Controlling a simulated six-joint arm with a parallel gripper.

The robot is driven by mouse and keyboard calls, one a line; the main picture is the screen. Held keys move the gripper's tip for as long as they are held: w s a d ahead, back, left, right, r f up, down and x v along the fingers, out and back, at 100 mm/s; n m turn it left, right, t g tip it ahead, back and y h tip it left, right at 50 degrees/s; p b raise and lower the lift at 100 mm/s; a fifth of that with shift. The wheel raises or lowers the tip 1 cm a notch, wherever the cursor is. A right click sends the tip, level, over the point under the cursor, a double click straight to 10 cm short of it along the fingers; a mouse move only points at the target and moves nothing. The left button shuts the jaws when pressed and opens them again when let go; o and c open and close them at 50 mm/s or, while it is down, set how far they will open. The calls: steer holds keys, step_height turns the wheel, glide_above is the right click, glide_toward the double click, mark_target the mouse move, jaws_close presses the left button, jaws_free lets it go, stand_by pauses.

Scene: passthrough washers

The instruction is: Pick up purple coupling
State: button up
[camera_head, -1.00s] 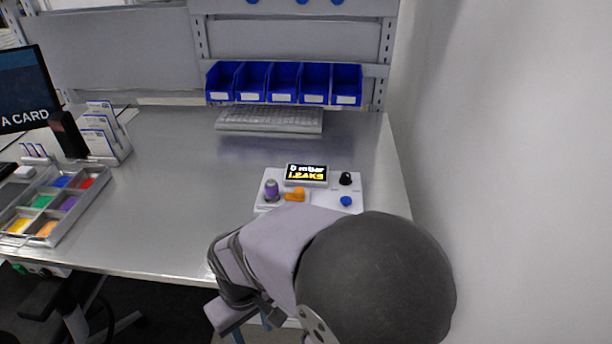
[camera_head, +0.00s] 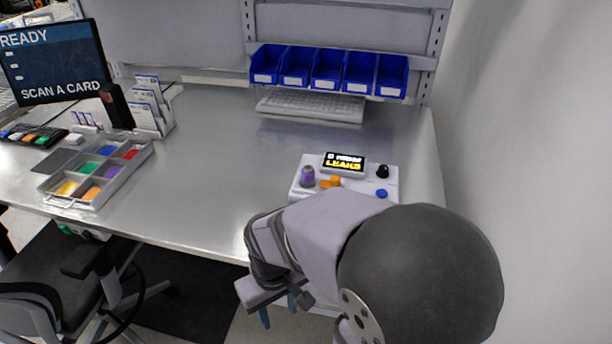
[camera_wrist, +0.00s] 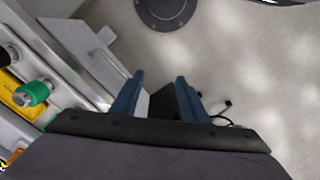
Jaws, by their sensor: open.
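A purple coupling (camera_head: 308,178) with a grey top stands upright at the left side of the white test unit (camera_head: 390,177), beside an orange part (camera_head: 330,183). My gripper shows at the lower middle of the head view, its blue fingertips (camera_head: 279,311) below the table's front edge and well apart from the coupling. In the wrist view my gripper (camera_wrist: 158,95) is open, with nothing between its fingers, over the floor. The wrist view does not show the purple coupling on the unit.
A sorting tray (camera_head: 60,200) with coloured compartments lies at the table's left. Blue bins (camera_head: 328,72) hang behind a keyboard (camera_head: 310,104). The middle of the table is clear. The wrist view shows a green cylindrical part (camera_wrist: 32,93) at left.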

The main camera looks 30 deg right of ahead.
steer(key=o, duration=0.3)
steer(key=shift+o, duration=0.2)
step_height(320, 180, up, 8)
steer(key=m+t+p, duration=0.2)
steer(key=t+p, duration=0.1)
glide_above(308, 169)
steer(key=s, duration=0.1)
steer(key=shift+s+a+h, duration=0.15)
steer(key=shift+a+h, duration=0.1)
steer(key=shift+h, duration=0.15)
steer(key=shift+p+x, duration=1.95)
steer(key=shift+x, duration=1.65)
